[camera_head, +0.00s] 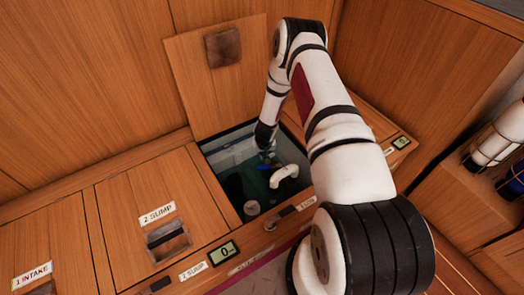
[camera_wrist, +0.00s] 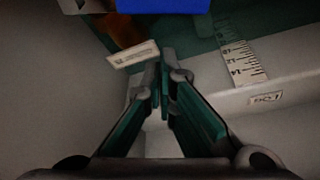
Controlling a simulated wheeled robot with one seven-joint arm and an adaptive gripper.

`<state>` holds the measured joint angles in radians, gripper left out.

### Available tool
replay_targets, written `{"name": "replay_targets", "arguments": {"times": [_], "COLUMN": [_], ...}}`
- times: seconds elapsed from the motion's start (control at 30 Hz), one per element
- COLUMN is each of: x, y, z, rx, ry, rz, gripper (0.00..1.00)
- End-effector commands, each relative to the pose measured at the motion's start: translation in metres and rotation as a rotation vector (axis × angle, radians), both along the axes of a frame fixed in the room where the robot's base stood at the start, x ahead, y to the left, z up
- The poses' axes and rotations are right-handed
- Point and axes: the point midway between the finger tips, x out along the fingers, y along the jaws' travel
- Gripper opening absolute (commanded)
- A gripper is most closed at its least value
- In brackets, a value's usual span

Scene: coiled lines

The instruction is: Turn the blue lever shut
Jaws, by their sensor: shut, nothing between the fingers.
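In the head view a small blue lever (camera_head: 263,167) shows down inside the open hatch, close to my gripper (camera_head: 268,158). My arm reaches over the hatch edge and down into it. In the wrist view a bright blue piece (camera_wrist: 160,5), likely the lever, is cut off at the top edge, beyond the fingertips. My gripper (camera_wrist: 163,75) has its two fingers together with nothing between them. No contact between the fingers and the blue piece shows in the wrist view. The lever's turned position cannot be told.
A curved white pipe (camera_head: 284,175) stands in the hatch beside my gripper. The hatch lid (camera_head: 200,80) leans open behind. A ruler strip (camera_wrist: 238,62) and a white label (camera_wrist: 132,55) show near the fingers. The closed "2 SUMP" cover (camera_head: 120,225) lies left.

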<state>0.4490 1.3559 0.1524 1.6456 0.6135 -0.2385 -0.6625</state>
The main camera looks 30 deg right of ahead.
Motion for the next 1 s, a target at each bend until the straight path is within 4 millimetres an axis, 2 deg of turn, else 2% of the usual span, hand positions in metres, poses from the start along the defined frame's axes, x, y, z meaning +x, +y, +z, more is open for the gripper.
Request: {"name": "replay_targets", "arguments": {"times": [0.2, 0.73, 1.0], "x": [-0.018, -0.024, -0.037], "y": [0.008, 0.012, 0.023], "z": [0.0, 0.001, 0.001], "rx": [0.001, 0.0, -0.001], "ry": [0.001, 0.0, 0.002], "rz": [0.0, 0.003, 0.005], "gripper": [0.0, 0.0, 0.0]}}
